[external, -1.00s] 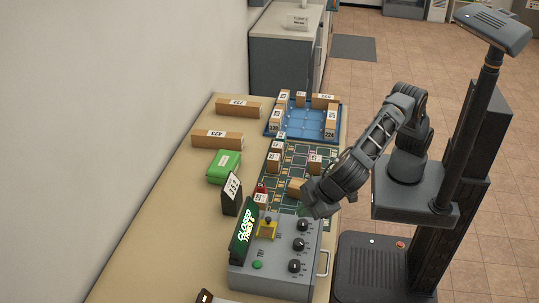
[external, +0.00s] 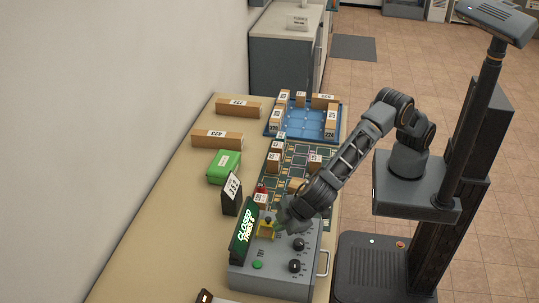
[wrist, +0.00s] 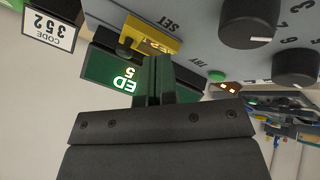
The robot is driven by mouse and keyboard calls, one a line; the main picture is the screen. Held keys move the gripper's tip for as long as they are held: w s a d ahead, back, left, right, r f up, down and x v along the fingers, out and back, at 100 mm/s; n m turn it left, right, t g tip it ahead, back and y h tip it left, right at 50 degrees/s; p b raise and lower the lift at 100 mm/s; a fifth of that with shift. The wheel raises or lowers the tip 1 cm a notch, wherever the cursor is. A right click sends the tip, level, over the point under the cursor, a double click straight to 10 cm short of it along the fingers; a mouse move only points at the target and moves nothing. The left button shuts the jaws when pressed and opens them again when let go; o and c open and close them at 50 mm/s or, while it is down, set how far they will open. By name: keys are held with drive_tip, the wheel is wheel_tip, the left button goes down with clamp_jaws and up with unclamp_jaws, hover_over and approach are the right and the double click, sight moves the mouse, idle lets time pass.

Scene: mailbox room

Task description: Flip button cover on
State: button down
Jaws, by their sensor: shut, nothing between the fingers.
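The yellow button cover (external: 266,230) stands on the top face of the grey control box (external: 262,279), beside the green CLOSED sign (external: 243,233). In the wrist view the yellow cover (wrist: 152,33) is at the top, just beyond my fingertips. My gripper (external: 282,226) is over the box, just right of the cover in the external view. In the wrist view my gripper (wrist: 156,62) has its two fingers together and empty. I cannot tell whether the fingertips touch the cover. What lies under the cover is hidden.
Black knobs (external: 295,266) line the box's right side, and a green button (external: 257,265) is near its front. A dark 352 code stand (external: 232,195) and a green box (external: 223,167) stand behind the sign.

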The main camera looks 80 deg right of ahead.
drive_tip(key=shift+w+d+f, duration=0.1)
drive_tip(key=shift+w+d, duration=0.5)
drive_tip(key=shift+d, duration=0.1)
drive_tip(key=shift+w+d+f+p, duration=0.2)
drive_tip(key=shift+w+d+p, duration=0.05)
drive_tip(key=shift+d+p, duration=0.05)
drive_tip(key=d+b, duration=0.4)
drive_tip(key=shift+d+f+b, duration=0.2)
drive_tip(key=shift+d+b, duration=0.1)
drive_tip(key=shift+b, duration=0.1)
drive_tip(key=shift+d+r, duration=0.15)
drive_tip(key=shift+d, duration=0.25)
drive_tip(key=s+a, duration=0.1)
drive_tip(key=s+a+r, duration=0.1)
drive_tip(key=s+a, duration=0.1)
drive_tip(key=shift+r, duration=0.1)
drive_tip(key=b+v, duration=0.1)
drive_tip(key=v, duration=0.9)
drive_tip(key=shift+b, duration=0.35)
